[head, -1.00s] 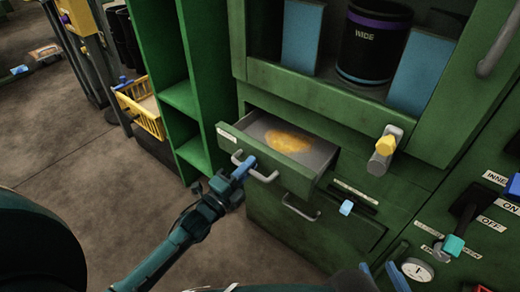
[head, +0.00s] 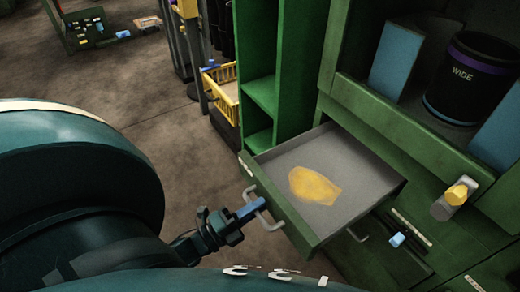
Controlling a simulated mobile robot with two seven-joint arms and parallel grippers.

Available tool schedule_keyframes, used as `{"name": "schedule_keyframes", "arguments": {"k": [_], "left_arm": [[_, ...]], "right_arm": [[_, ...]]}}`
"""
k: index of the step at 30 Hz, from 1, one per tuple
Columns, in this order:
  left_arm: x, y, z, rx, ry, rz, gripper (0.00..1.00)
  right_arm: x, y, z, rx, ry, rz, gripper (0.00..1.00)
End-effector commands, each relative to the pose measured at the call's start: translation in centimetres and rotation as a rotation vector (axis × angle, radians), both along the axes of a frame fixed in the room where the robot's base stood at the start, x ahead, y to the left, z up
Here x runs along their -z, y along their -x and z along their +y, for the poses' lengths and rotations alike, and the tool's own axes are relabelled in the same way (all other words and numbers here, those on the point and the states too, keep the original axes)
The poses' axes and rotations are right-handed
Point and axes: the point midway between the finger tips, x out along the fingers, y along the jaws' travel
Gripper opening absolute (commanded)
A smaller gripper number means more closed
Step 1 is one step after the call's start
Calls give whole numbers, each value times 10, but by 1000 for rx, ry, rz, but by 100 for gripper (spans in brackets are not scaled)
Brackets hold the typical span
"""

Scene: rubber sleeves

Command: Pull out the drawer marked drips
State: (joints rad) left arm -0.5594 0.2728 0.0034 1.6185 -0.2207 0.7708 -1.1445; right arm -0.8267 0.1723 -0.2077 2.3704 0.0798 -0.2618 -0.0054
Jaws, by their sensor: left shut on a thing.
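The upper drawer (head: 345,206) stands well out of the green cabinet, with a yellow-orange stain or spill (head: 314,186) on its grey floor. A white label (head: 246,165) is on its front, but its words are too small to read. My left gripper (head: 254,208) is shut on the drawer's metal handle (head: 262,218) at the front, its blue fingertips at the bar. My right gripper is not in view.
A lower drawer handle (head: 357,235) shows under the open drawer. A black container marked WIDE (head: 470,78) stands in the cabinet above. A yellow basket (head: 221,93) and green shelf (head: 262,95) stand to the left. Brown floor is clear left of the drawer.

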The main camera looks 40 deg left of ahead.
Motion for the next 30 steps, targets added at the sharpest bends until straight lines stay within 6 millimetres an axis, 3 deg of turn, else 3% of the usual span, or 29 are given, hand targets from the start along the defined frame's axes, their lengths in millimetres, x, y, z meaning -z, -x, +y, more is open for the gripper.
{"name": "schedule_keyframes", "arguments": {"k": [5,6,8,17,23,30], "left_arm": [[0,-1,1,-3,1,0,0],[0,-1,1,-3,1,0,13],[0,-1,1,-3,1,0,18],[1,2,1,-2,0,2,19],[7,29,11,-3,-1,6,19],[17,79,29,-4,0,5,19]], "right_arm": [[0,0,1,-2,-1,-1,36],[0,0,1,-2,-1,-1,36],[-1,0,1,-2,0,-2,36],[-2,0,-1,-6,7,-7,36],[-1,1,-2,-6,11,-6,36],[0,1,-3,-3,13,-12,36]]}}
